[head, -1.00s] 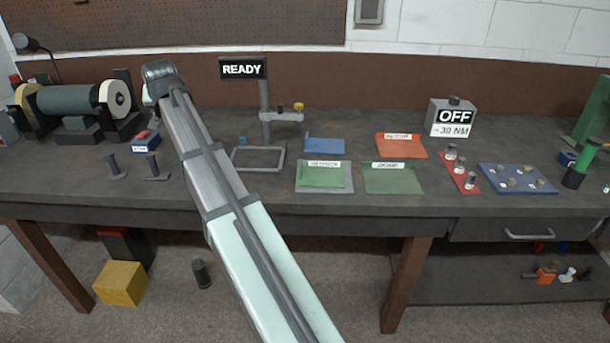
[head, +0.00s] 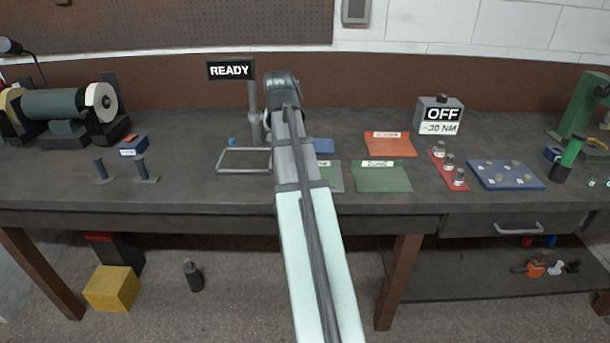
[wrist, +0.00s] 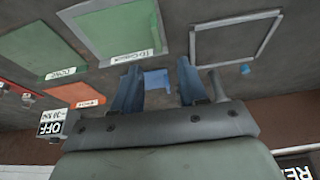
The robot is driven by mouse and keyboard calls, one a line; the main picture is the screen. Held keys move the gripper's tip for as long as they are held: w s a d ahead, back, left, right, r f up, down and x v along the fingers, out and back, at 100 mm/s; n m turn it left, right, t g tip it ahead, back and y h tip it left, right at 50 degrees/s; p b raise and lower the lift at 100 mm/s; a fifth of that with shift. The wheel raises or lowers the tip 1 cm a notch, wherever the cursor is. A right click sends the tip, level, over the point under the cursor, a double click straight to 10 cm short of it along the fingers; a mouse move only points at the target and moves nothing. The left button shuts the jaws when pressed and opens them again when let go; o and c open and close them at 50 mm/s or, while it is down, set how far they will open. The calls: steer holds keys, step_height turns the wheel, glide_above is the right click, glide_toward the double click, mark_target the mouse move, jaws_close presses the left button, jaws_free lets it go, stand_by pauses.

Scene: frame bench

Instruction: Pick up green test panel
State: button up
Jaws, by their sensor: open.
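A green panel lies on a grey-bordered tray on the bench. In the wrist view the panel (wrist: 118,30) shows at the upper left, with a white label along one edge. In the head view my arm covers most of it, and only a strip of the panel (head: 324,178) shows beside the arm. My gripper (wrist: 157,72) is open and empty above the bench, to one side of the panel and not touching it. In the head view the fingers are hidden behind my arm.
A green mat labelled DONE (head: 382,178) lies right of the tray, with an orange sheet (head: 390,144) behind it. A blue piece (wrist: 156,79) shows between my fingers, below them. A wire frame (head: 243,160) and the READY sign post (head: 254,115) stand left.

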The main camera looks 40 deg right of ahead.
steer(key=x, duration=0.8)
steer(key=shift+f, duration=0.2)
steer(key=shift+x, duration=2.65)
steer(key=shift+s+d+r, duration=0.1)
steer(key=shift+s+d, duration=0.1)
steer(key=shift+c, duration=0.4)
jaws_close()
